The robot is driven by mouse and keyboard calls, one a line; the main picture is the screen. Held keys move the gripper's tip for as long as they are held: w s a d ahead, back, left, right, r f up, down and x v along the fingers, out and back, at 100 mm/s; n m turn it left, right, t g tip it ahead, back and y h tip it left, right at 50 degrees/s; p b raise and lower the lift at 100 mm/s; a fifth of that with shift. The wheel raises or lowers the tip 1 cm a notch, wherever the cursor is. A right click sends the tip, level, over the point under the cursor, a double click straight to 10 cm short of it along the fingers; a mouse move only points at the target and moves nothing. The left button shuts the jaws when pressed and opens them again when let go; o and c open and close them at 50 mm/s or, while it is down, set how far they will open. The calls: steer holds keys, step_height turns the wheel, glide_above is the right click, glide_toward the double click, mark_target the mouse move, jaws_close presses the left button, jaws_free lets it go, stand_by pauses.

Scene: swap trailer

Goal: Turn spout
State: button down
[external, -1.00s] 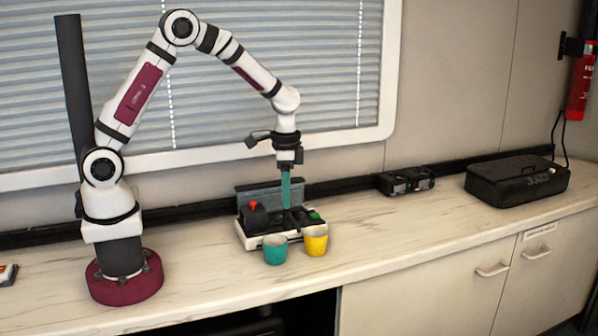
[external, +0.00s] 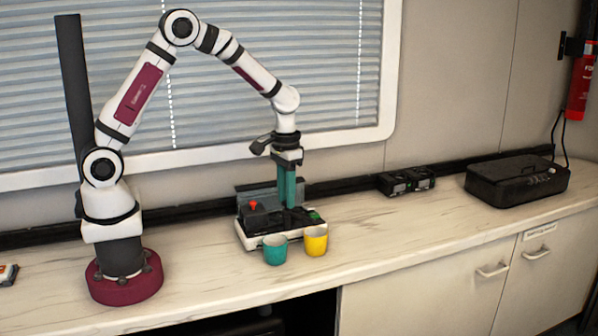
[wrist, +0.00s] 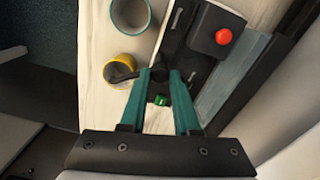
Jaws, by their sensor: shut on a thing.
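My gripper (external: 288,206) points straight down at the dark dispenser (external: 252,240), its teal fingers low over the middle. In the wrist view my gripper (wrist: 161,73) is shut on the hub of the black spout (wrist: 124,74). The spout's arm reaches left in that view, over the yellow cup (wrist: 122,57). The hub is partly hidden between the fingertips. The yellow cup (external: 316,242) stands at the dispenser's front right, with the teal cup (external: 275,252) to its left. The teal cup also shows in the wrist view (wrist: 131,28).
A red button (wrist: 223,36) is on the dispenser's dark block, and a green button (wrist: 160,99) lies near the fingers. A dark case (external: 515,183) and small black devices (external: 405,181) stand farther right. The counter (external: 400,225) between is clear.

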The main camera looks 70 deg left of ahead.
steer(key=shift+n, duration=0.5)
steer(key=c, duration=0.6)
jaws_free()
steer(key=shift+c, duration=0.2)
steer(key=shift+r, duration=0.1)
step_height(320, 180, up, 16)
steer(key=shift+s, duration=0.1)
steer(key=s+f+m+y, duration=0.1)
steer(key=s+m, duration=0.3)
steer(key=s, duration=0.9)
steer(key=s+f+m, duration=0.4)
steer(key=s+m, duration=0.1)
steer(key=s, duration=0.8)
steer(key=shift+s+d+y, duration=0.2)
steer(key=shift+s+y, duration=0.2)
